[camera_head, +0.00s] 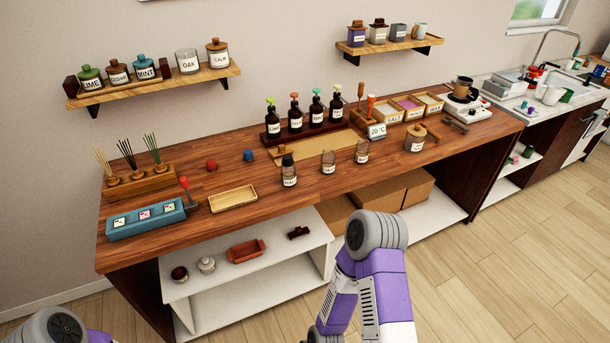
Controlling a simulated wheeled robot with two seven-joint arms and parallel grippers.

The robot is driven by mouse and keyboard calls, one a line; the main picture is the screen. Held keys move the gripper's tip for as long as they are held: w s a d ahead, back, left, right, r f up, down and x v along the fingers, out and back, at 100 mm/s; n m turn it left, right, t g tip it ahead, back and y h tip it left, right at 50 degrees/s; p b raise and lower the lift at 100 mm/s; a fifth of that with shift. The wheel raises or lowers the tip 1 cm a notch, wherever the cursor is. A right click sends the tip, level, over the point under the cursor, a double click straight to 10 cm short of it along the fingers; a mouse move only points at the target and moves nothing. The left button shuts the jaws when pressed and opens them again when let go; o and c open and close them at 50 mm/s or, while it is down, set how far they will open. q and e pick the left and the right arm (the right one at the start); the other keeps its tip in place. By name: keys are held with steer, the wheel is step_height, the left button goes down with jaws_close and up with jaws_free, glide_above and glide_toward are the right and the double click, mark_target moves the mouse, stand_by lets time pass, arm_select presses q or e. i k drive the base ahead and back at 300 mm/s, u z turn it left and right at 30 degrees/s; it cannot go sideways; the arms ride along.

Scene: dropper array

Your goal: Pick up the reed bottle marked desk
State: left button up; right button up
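Three reed bottles, each with a bundle of thin sticks, stand in a row in a wooden rack (155,187) at the left end of the wooden counter. The left reed bottle (112,180) has pale sticks, the middle reed bottle (137,174) black sticks, and the right reed bottle (160,167) green sticks. I cannot read a desk mark on any of them. My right arm rises at the lower middle and my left arm shows at the bottom left corner; neither gripper's fingers are in view.
A teal box (146,222) with three labelled squares and a red-knobbed lever (188,192) stand in front of the rack. An empty wooden tray (233,199) lies to their right. Small dropper bottles (289,172) stand mid-counter. Pump bottles (295,117) stand behind. Wall shelves hang above.

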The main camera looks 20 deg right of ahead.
mark_target(328, 156)
steer(key=u, duration=0.35)
steer(key=k, duration=0.75)
steer(key=z, duration=0.8)
steer(key=i, duration=1.55)
steer(key=u, duration=0.35)
